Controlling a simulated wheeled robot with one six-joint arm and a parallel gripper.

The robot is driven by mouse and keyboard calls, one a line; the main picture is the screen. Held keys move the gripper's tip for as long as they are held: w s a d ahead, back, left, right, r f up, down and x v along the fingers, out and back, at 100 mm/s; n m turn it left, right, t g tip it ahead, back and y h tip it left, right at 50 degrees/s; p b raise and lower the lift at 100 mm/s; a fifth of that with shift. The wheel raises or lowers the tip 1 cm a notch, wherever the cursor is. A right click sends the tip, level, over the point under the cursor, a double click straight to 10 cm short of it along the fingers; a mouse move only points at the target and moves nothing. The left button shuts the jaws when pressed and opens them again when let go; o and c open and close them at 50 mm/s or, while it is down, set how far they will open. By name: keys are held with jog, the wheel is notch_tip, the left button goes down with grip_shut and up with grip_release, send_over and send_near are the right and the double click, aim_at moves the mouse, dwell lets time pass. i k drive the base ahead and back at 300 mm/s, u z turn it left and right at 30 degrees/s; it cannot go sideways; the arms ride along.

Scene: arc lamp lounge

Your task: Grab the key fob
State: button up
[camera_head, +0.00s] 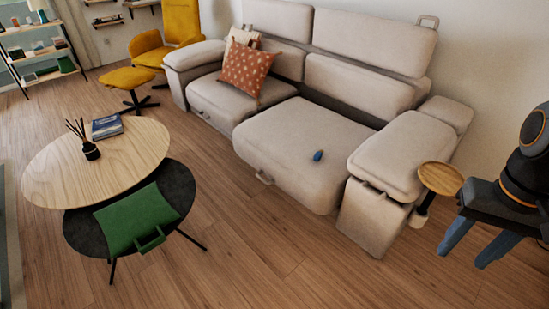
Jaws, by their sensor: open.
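A small blue teardrop-shaped thing, which looks like the key fob (318,156), lies on the right seat cushion of the beige sofa (290,140), near the right armrest. My gripper (475,252) is at the right edge of the view, with its two blue-grey fingers apart and nothing between them. It is well to the right of the fob and nearer the camera, beyond the right armrest and apart from the sofa.
A small round wooden side table (441,178) stands between the right armrest and my gripper. A wooden coffee table (60,170) with a reed diffuser (90,150) and books (106,127) stands left, beside a dark low table holding a green cushion (135,215). The middle floor is clear.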

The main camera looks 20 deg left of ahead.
aim_at(318, 156)
jog(key=u, duration=1.2)
jog(key=i, duration=1.65)
jog(key=z, duration=0.2)
